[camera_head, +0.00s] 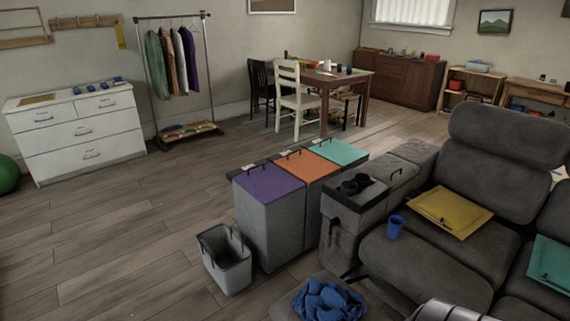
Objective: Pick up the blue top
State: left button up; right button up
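A crumpled blue cloth (328,300), which looks like the blue top, lies in a loose heap on a grey padded seat (283,304) at the bottom middle of the head view. The bottom edge of the picture cuts off part of the seat. Neither of my grippers is in view, and nothing is seen touching the cloth.
Lidded bins (268,182) and an open grey bin (231,262) stand behind the cloth. The wooden floor (130,235) at left is clear.

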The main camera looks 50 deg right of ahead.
aim_at(317, 300)
jog(key=i+l+z, duration=0.2)
jog(key=i, duration=0.3)
jog(key=i+j+z, duration=0.15)
jog(key=i, duration=0.3)
jog(key=i+z, duration=0.2)
jog(key=i, duration=0.3)
jog(key=i+j+z, duration=0.2)
jog(key=i, duration=0.3)
jog(key=i+j+z, duration=0.15)
jog(key=i, duration=0.35)
